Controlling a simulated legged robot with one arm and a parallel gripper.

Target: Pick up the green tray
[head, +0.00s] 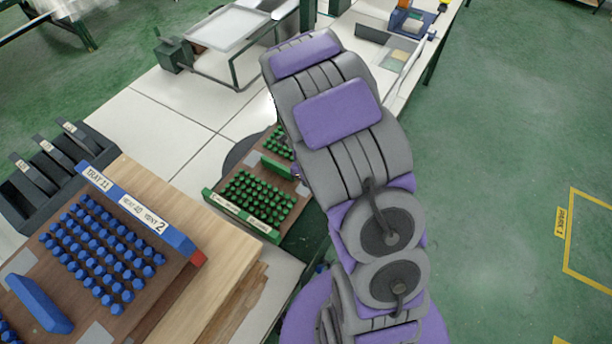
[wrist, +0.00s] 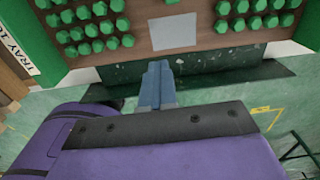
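The green tray (head: 243,218) lies on the white table near its front edge, holding rows of green pegs on a brown board. My arm covers its right part in the head view. In the wrist view the tray (wrist: 208,43) fills the top, with its green side wall at the left and a pale patch on the board. My gripper (wrist: 156,72) shows a blue-grey finger part pointing at the tray's near edge. I cannot tell whether it touches the tray or how far apart the fingers are. My gripper is hidden behind my arm in the head view.
A blue tray (head: 130,207) with blue pegs sits on a wooden board (head: 225,255) at the left. A black rack (head: 55,175) stands behind it. A metal tray frame (head: 225,30) is at the back. The green floor at the right is clear.

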